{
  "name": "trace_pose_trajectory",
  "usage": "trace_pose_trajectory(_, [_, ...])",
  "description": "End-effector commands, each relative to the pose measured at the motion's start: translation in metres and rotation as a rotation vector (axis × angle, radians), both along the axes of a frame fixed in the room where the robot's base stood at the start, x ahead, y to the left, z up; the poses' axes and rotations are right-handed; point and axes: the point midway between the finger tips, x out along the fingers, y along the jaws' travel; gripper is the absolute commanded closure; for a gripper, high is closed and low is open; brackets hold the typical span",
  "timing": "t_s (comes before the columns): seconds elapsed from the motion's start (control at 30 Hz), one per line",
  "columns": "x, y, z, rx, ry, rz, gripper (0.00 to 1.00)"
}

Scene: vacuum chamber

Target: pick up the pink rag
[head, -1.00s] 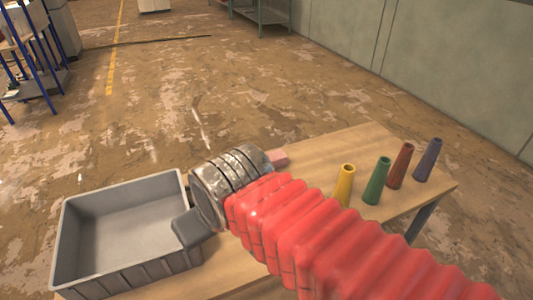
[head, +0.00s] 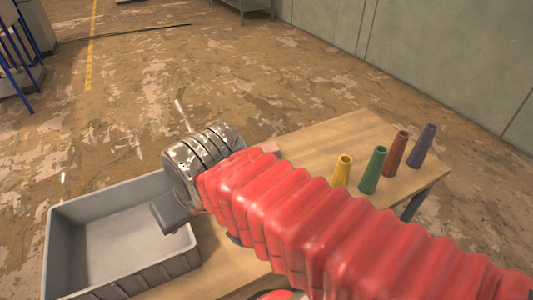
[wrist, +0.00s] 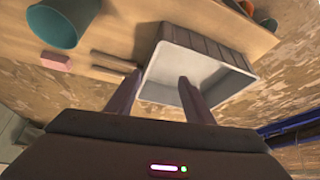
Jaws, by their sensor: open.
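A small pink piece (head: 270,147) shows just past my arm on the wooden table in the head view, partly hidden. In the wrist view a pink block-like piece (wrist: 57,61) lies on the table at the left; I take it for the rag. My gripper (wrist: 160,76) is open and empty in the wrist view, its two fingers apart in front of the grey bin and to the right of the pink piece.
The grey bin (head: 55,235) stands at the table's left end. Yellow (head: 343,171), green (head: 373,170), red (head: 397,160) and blue (head: 424,147) cones stand on the right. The wrist view shows a teal cup (wrist: 60,25) and two thin rods (wrist: 113,61) near the pink piece.

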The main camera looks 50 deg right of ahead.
Motion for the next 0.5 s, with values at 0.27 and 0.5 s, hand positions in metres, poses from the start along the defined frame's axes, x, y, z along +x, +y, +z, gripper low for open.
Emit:
trace_pose_trajectory(0.27, [0.045, -0.030, 0.007, 0.193, 0.019, -0.419, 0.32])
trace_pose_trajectory(0.5, [0.091, -0.077, 0.006, 0.404, 0.022, -0.886, 0.15])
